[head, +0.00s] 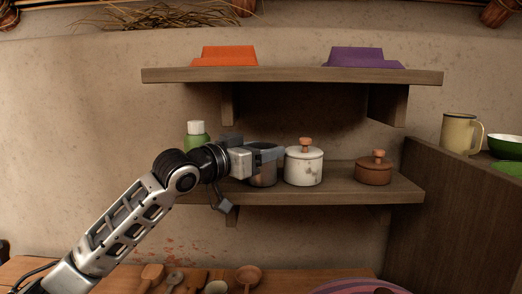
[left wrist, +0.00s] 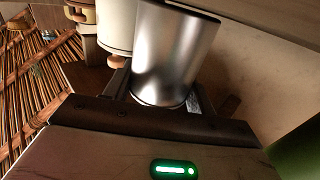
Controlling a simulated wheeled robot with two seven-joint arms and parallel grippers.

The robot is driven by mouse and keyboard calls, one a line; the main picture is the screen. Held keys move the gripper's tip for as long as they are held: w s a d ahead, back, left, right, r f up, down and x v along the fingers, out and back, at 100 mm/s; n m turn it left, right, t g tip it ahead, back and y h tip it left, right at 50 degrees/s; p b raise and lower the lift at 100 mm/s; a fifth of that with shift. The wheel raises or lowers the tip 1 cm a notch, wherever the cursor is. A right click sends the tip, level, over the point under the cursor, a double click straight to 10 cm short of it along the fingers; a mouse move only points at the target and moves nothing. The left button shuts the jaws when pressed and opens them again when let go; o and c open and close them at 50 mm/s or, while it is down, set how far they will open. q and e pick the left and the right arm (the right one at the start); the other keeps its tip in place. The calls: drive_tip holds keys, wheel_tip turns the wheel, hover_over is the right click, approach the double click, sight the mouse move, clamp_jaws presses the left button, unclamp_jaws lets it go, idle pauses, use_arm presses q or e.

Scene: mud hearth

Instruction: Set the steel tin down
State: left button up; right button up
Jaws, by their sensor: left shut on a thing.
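The steel tin (head: 263,177) is a plain grey metal cylinder at the lower wall shelf (head: 335,193), just left of a white lidded pot (head: 304,168). My left gripper (head: 268,154) reaches in from the left and is shut on the tin near its top. The tin looks upright, with its base close to the shelf top; I cannot tell whether it touches. In the left wrist view the tin (left wrist: 176,55) stands between the two fingers, and the white pot (left wrist: 116,25) is beside it. The gripper hides part of the tin in the head view. My right gripper is not in view.
A brown lidded pot (head: 374,168) stands farther right on the lower shelf. A green bottle with a white cap (head: 196,133) is behind my left arm. The upper shelf (head: 290,76) overhangs, holding orange (head: 225,57) and purple (head: 362,58) things. Free shelf shows between the pots.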

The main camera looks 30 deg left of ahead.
use_arm(q)
drive_tip(key=shift+f, duration=0.15)
drive_tip(key=o, duration=1.1)
drive_tip(key=shift+c, duration=0.2)
